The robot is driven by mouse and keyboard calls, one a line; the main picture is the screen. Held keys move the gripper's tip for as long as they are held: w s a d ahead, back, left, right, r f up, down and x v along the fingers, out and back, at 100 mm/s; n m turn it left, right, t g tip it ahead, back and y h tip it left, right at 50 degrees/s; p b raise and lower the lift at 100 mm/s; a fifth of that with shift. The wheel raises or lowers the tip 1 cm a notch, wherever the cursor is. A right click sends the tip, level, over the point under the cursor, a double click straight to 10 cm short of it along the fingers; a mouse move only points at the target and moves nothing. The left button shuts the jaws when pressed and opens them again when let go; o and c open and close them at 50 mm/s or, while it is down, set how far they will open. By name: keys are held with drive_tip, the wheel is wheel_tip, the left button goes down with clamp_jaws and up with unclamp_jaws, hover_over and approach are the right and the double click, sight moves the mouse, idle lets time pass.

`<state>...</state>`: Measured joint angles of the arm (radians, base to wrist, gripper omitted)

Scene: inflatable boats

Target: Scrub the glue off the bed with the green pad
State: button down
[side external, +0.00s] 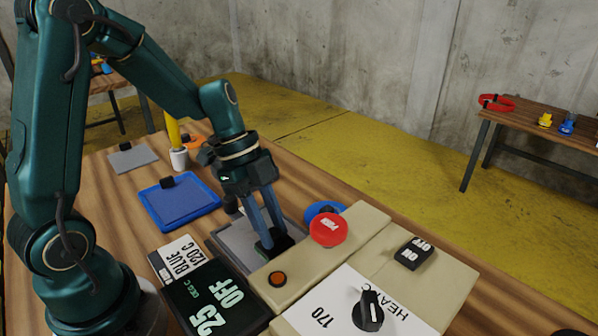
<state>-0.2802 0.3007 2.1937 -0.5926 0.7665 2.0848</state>
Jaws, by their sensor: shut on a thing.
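My gripper (271,236) points down with its two grey-blue fingers over the machine's flat grey bed (235,238). The fingers are shut on the green pad (283,245), a small dark green block. The pad is low at the bed's right part, close to the beige housing; I cannot tell whether it touches the bed surface. The fingers and pad hide part of the bed. No glue can be made out on the visible part of the bed.
The beige housing (345,236) carries a red mushroom button (328,229), an orange button (277,279), an on/off switch (413,253) and a black dial (368,310). A display (215,304) reads 25, OFF.

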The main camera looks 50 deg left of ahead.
drive_tip(key=shift+a+r, duration=0.1)
drive_tip(key=shift+r, duration=3.35)
